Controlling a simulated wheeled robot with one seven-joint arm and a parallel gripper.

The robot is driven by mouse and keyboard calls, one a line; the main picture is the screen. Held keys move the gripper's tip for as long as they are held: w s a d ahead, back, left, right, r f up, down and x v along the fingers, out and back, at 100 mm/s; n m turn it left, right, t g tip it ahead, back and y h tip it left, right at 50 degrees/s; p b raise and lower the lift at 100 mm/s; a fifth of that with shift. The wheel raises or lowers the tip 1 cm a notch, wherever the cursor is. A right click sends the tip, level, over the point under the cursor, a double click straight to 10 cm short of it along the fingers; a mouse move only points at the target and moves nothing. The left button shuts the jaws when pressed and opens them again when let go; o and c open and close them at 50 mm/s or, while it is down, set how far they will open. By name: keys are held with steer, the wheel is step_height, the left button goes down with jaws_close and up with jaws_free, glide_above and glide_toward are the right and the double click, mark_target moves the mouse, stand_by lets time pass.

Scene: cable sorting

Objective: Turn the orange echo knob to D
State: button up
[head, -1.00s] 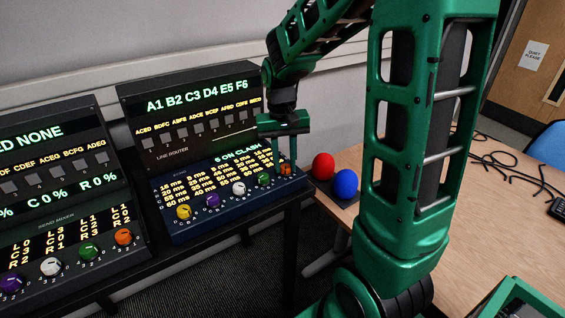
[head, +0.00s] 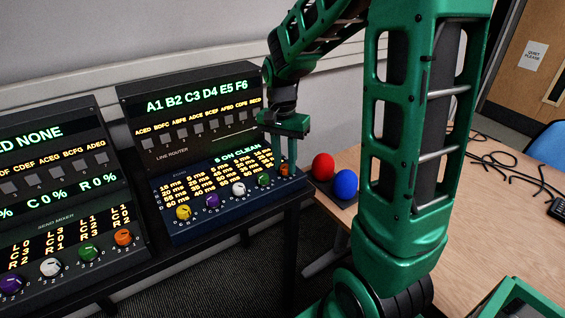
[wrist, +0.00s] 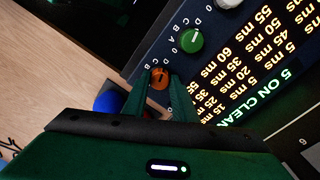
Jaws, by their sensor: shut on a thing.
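The orange echo knob (head: 285,170) is at the right end of the knob row on the blue echo panel (head: 180,233). My gripper (head: 290,168) comes down from above onto it. In the wrist view the orange knob (wrist: 159,78) sits between my two fingers (wrist: 160,88), which are shut on it. Letters such as C and B show beside it; its pointer is too small to read. The echo display (head: 237,156) reads "5 ON CLEAN".
A green knob (head: 264,179), a white knob (head: 238,188), a purple knob and a yellow knob stand to the left. A red ball (head: 323,166) and a blue ball (head: 345,183) are just right of the panel. The line router (head: 190,110) rises behind.

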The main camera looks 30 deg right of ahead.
mark_target(282, 165)
steer(key=shift+w+r, duration=0.1)
steer(key=shift+w, duration=0.1)
steer(key=o, duration=1)
steer(key=shift+s, duration=0.1)
steer(key=shift+o, duration=0.2)
step_height(282, 165, up, 11)
steer(key=shift+w+a+f, duration=0.2)
steer(key=shift+w, duration=0.15)
steer(key=s+d+f+n, duration=0.1)
steer(key=s+f+n, duration=0.2)
steer(key=s, duration=0.9)
steer(key=s+d+f+n, duration=0.2)
steer(key=s+f, duration=0.1)
steer(key=s, duration=0.9)
steer(key=shift+s+f+n+t, duration=0.15)
steer(key=shift+f+n+t, duration=0.15)
steer(key=shift+f+n, duration=0.1)
